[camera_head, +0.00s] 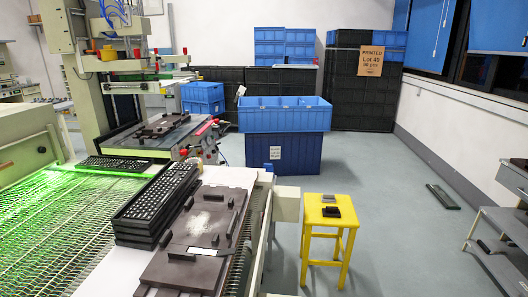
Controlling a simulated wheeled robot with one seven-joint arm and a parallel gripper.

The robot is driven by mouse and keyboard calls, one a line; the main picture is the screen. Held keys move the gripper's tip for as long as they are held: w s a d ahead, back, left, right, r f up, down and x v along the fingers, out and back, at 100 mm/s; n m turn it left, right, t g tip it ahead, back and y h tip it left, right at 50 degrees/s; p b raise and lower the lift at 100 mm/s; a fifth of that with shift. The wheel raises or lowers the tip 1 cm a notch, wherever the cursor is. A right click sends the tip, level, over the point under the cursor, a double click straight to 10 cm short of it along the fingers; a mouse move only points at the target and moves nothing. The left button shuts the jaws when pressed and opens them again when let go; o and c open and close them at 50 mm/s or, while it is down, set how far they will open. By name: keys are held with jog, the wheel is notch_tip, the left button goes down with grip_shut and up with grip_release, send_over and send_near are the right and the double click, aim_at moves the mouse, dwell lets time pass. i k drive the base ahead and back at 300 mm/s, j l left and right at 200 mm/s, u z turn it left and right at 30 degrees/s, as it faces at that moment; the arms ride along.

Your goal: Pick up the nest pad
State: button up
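I cannot tell for certain which thing is the nest pad. A dark brown flat plate (208,222) with raised blocks and strips on it lies on the near bench, right of a stack of black keyboards (152,203). A similar dark plate with raised blocks (162,131) sits on the printing machine behind. Two small dark pieces also lie on a yellow stool (327,198): a black block (331,212) and a smaller grey piece (329,198). My gripper is not in view, and nothing is seen being held.
A green-lit mesh conveyor (55,225) fills the left, with a keyboard (115,165) at its far end. Blue crates (285,115) stand behind the bench, dark crates along the back wall. A grey shelf (500,235) stands at right. Floor between stool and shelf is mostly clear.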

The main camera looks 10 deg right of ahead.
aim_at(326, 197)
jog(key=i+l+z, duration=0.4)
jog(key=i, duration=0.35)
jog(key=i+z, duration=0.45)
jog(key=i, duration=0.3)
jog(key=i+u, duration=0.15)
jog(key=i, duration=0.45)
jog(key=i+l+u, duration=0.15)
jog(key=i, duration=0.45)
jog(key=i+l+u, duration=0.15)
jog(key=i, duration=0.45)
jog(key=i+l+u, duration=0.25)
jog(key=i, duration=0.1)
